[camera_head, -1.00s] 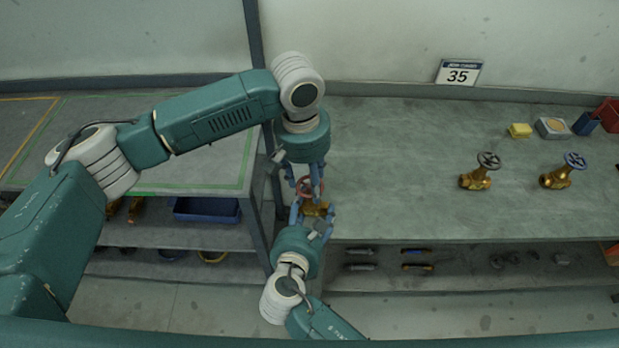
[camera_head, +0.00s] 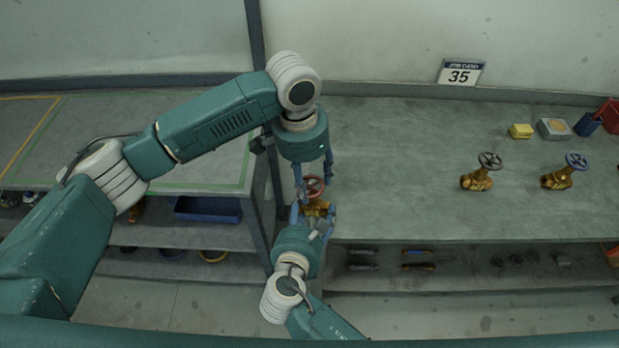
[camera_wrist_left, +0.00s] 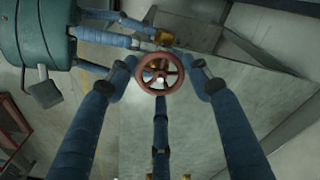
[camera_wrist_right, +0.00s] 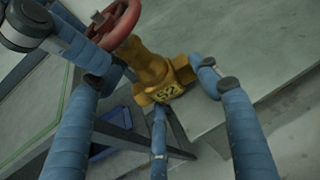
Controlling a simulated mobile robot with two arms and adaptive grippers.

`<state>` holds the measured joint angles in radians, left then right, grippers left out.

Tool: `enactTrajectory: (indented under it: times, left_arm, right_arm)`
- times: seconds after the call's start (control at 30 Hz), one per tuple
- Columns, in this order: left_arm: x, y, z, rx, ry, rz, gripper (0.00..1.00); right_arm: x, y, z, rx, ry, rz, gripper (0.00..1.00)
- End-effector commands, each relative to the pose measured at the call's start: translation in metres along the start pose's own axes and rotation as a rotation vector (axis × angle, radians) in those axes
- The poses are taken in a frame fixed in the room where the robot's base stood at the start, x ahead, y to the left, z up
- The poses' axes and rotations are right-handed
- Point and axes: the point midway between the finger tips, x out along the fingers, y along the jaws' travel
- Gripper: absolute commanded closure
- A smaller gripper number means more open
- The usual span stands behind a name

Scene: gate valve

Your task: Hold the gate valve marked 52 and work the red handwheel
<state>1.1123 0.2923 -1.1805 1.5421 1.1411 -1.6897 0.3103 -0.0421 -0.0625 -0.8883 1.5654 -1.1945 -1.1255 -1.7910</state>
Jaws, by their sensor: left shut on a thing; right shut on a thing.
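The brass gate valve (camera_head: 318,207) is at the front left edge of the right-hand bench. Its body bears the mark 52 in the right wrist view (camera_wrist_right: 168,92). Its red handwheel (camera_head: 315,187) is on top and shows whole in the left wrist view (camera_wrist_left: 160,73). My left gripper (camera_head: 314,181) comes down from above, shut on the handwheel, with fingers at the left and right of its rim. My right gripper (camera_head: 314,213) comes from the front, shut on the valve body. The exact finger contacts are partly hidden.
Two more brass valves stand on the right bench, one with a dark wheel (camera_head: 477,172), one with a blue wheel (camera_head: 559,171). A yellow block (camera_head: 520,131) lies back right. The bench middle is clear.

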Motion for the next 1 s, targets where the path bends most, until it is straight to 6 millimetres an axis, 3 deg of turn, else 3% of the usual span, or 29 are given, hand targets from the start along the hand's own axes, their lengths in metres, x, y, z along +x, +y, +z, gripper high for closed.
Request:
enactTrajectory:
  times: [0.47,0.5,0.6,1.0]
  left_arm:
    - [0.0029,-0.0017,0.0046,0.012,-0.015,-0.001,0.76]
    - [0.0030,-0.0019,0.0047,0.012,-0.015,-0.001,0.48]
    - [0.0028,-0.0021,0.0045,0.012,-0.014,-0.002,0.31]
    - [0.0007,-0.0030,0.0024,0.012,-0.007,-0.004,0.31]
  right_arm:
    - [0.0019,-0.0026,0.0065,0.007,-0.012,-0.007,0.69]
    - [0.0019,-0.0026,0.0066,0.007,-0.012,-0.008,0.69]
    - [0.0019,-0.0026,0.0063,0.007,-0.011,-0.008,0.69]
    - [0.0011,-0.0027,0.0024,0.002,-0.005,-0.007,0.69]
